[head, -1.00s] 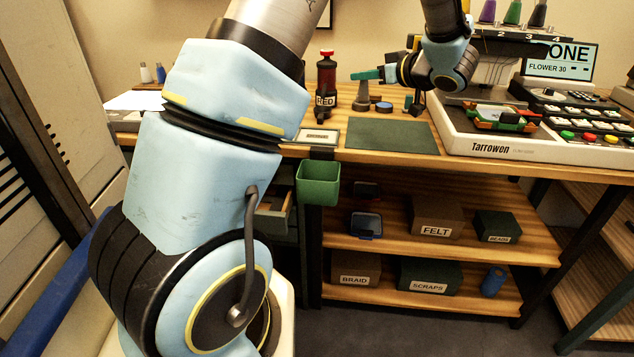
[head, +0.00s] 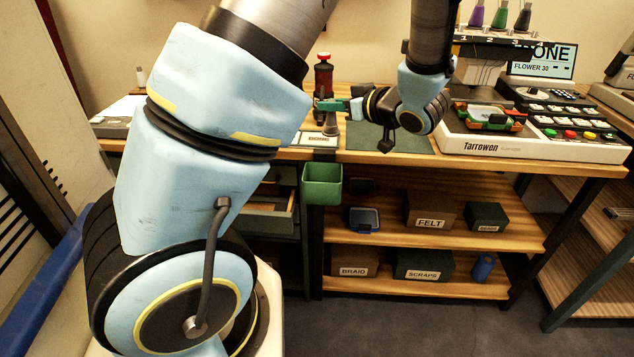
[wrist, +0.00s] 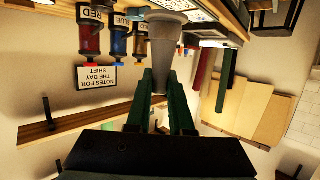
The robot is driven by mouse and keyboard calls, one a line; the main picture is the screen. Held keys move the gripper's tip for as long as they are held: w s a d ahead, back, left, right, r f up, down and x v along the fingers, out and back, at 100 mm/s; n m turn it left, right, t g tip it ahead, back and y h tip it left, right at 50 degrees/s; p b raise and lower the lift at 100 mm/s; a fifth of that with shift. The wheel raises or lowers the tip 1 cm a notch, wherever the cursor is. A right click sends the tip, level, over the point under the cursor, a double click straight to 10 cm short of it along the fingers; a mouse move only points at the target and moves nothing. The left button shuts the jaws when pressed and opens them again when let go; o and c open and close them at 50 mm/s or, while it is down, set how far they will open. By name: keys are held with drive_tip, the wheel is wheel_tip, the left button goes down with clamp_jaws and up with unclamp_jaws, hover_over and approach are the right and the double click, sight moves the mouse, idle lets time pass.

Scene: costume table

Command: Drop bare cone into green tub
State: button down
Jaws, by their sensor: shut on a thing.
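The bare grey cone (head: 331,124) is held upright in my gripper (head: 328,104) above the back-left part of the table. In the wrist view the cone (wrist: 164,48) sits between the two green fingers of my gripper (wrist: 161,76), which are shut on it. The green tub (head: 322,186) hangs at the table's front edge, below and in front of the cone. Its open top faces up; its bottom inside is not visible.
A framed card (head: 314,140) lies at the table edge just above the tub. A dark green mat (head: 390,138) lies to the right, beside the white embroidery machine (head: 500,146). An open drawer (head: 268,218) is left of the tub.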

sight(336, 128)
wheel_tip(336, 128, down, 6)
drive_tip(key=b, duration=0.5)
drive_tip(key=shift+r, duration=0.15)
drive_tip(key=c, duration=0.7)
unclamp_jaws()
drive_tip(key=shift+d, duration=0.1)
drive_tip(key=v, duration=1)
drive_tip(key=shift+s+d+r, duration=0.2)
drive_tip(key=shift+s+r, duration=0.05)
